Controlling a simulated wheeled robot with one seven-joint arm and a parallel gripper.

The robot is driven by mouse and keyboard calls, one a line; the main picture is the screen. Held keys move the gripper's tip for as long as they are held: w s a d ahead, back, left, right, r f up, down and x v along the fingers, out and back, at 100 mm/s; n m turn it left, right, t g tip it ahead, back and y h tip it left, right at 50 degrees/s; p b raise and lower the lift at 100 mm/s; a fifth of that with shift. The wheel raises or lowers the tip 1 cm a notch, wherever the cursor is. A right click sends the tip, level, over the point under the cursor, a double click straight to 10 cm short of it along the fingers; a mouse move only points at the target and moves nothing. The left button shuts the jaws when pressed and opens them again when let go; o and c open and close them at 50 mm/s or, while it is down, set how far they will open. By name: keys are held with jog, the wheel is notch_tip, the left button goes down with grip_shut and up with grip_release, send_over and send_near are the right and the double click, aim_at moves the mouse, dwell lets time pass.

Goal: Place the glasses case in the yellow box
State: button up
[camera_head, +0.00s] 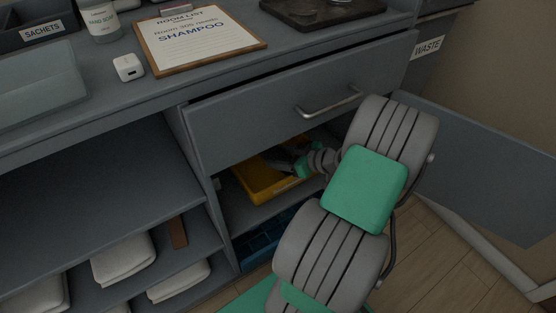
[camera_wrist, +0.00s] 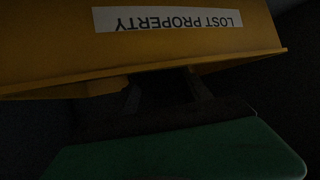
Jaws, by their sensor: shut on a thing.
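The yellow box (camera_head: 262,184) stands on a cupboard shelf under the drawer. Its "LOST PROPERTY" label shows upside down in the wrist view, where the box wall (camera_wrist: 40,60) fills the upper part. My gripper (camera_head: 286,166) reaches into the cupboard at the box. In the wrist view its dark fingers (camera_wrist: 166,80) are by the box's rim and are shut on a dark thing (camera_wrist: 163,92), probably the glasses case. That thing is mostly hidden and too dark to make out. I cannot tell whether it touches the box.
The drawer front (camera_head: 280,125) overhangs the cupboard opening closely above my arm. An open door (camera_head: 490,165) stands at the right. A blue crate (camera_head: 268,240) sits below the box. Towels (camera_head: 123,258) and a brown upright piece (camera_head: 178,233) are on the left shelves.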

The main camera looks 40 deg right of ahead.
jog(key=shift+w+a+r+g, duration=0.1)
jog(key=shift+w+r+g, duration=0.2)
jog(key=shift+g, duration=0.4)
jog(key=shift+w+a+g+h, duration=0.25)
jog(key=shift+g+h, duration=0.15)
jog(key=shift+g, duration=0.2)
jog(key=shift+d+f+g+b, duration=0.15)
jog(key=shift+f+g+b, duration=0.15)
jog(key=shift+f+b, duration=0.45)
jog(key=shift+f, duration=0.1)
jog(key=shift+f, duration=0.55)
jog(key=shift+f+b, duration=0.1)
jog(key=shift+b, duration=0.25)
jog(key=o, duration=1.4)
jog(key=shift+o, duration=0.2)
